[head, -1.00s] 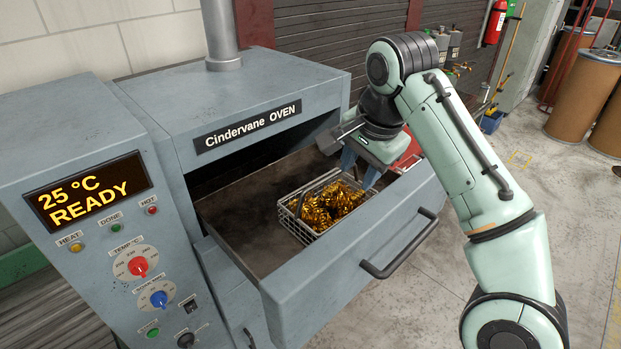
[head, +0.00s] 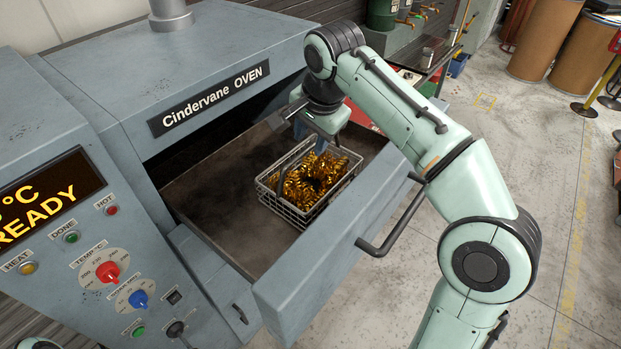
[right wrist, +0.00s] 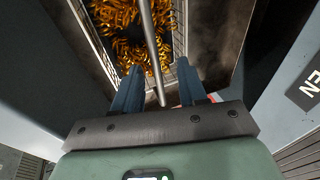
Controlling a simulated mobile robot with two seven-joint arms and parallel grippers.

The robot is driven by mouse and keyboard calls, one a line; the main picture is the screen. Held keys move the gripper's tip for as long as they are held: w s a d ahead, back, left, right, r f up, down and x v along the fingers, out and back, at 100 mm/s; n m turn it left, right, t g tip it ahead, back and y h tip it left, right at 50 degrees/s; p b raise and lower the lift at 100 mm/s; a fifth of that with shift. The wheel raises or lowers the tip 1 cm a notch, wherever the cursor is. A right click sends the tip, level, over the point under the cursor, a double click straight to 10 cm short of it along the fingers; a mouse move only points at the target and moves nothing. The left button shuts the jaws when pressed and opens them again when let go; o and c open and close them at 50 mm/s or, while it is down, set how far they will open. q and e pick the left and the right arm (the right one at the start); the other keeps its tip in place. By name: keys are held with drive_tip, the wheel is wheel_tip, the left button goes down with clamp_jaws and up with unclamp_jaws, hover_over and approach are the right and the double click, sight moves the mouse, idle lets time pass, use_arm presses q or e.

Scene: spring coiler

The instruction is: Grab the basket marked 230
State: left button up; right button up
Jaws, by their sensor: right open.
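A wire basket (head: 290,212) full of golden springs (head: 314,180) sits in the pulled-out oven drawer (head: 225,228). No 230 mark can be read on it. My right gripper (head: 308,152) is over the basket, near its raised handle. In the right wrist view, the two blue fingers (right wrist: 156,75) are apart, and the basket's handle bar (right wrist: 153,50) runs between them. The basket's wire side (right wrist: 92,38) and springs lie beyond the fingertips. I cannot tell whether the fingers touch the bar. My left gripper is not in view.
The Cindervane oven (head: 225,55) stands behind the drawer, with its control panel (head: 75,250) at left reading READY. The drawer's handle (head: 390,222) juts out at front right. Brown drums (head: 545,45) stand far back; the floor at right is mostly clear.

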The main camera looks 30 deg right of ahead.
sight(312, 146)
drive_tip(key=x, duration=0.4)
drive_tip(key=shift+s+d+f, duration=0.1)
drive_tip(key=shift+s+f, duration=0.1)
drive_tip(key=shift+w+f, duration=0.25)
drive_tip(key=shift+f, duration=0.2)
clamp_jaws()
drive_tip(key=shift+r, duration=0.1)
idle(0.8)
